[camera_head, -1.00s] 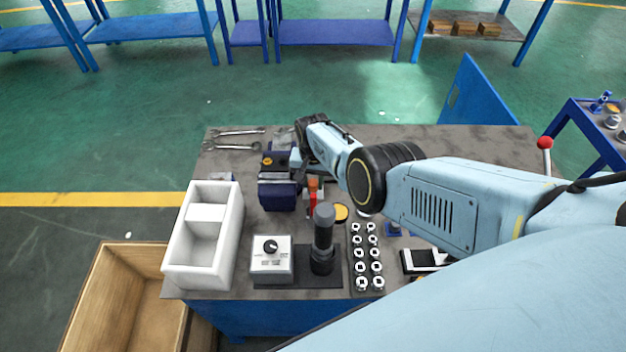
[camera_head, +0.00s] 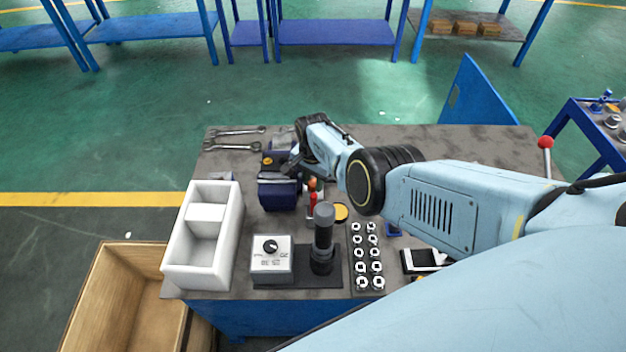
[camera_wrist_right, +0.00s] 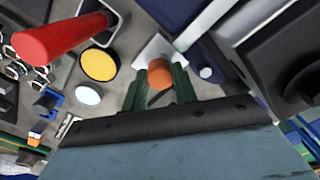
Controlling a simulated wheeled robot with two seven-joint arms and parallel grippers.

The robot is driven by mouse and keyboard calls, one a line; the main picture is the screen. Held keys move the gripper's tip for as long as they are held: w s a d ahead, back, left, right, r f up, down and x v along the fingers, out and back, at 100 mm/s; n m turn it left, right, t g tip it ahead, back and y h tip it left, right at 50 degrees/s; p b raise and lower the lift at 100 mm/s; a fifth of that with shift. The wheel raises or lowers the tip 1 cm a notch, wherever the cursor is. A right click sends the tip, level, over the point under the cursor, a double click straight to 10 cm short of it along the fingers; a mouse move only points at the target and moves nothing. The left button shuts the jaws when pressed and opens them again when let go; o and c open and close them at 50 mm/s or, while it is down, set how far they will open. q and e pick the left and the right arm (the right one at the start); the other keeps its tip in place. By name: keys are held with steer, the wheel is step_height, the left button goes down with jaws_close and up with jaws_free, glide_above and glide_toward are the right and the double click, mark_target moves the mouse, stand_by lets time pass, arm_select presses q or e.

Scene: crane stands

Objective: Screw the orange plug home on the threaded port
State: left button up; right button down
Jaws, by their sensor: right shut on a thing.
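The orange plug (camera_wrist_right: 160,73) shows at the fingertips of my right gripper (camera_wrist_right: 161,88) in the wrist view. The green-grey fingers stand one on each side of it, and the gripper is shut on it. A white square-edged piece (camera_wrist_right: 152,47) lies just behind the plug. The threaded port is not clearly visible, so I cannot tell how far the plug is seated. In the head view my right gripper (camera_head: 295,168) is over the blue vise-like block (camera_head: 277,192), and its tips are hard to make out. My left gripper is out of view.
A red handle (camera_wrist_right: 60,37) and a yellow disc (camera_wrist_right: 98,64) are close to the left of the gripper. A white bin (camera_head: 230,235), a control box (camera_head: 271,262), a dark upright cylinder (camera_head: 324,238) and rows of nuts (camera_head: 361,267) occupy the front of the bench.

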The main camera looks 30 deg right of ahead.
steer(key=m, duration=0.5)
steer(key=shift+m, duration=0.8)
steer(key=c, duration=1)
jaws_free()
steer(key=shift+c, duration=0.2)
step_height(320, 180, up, 5)
steer(key=p, duration=0.4)
steer(key=shift+p, duration=0.35)
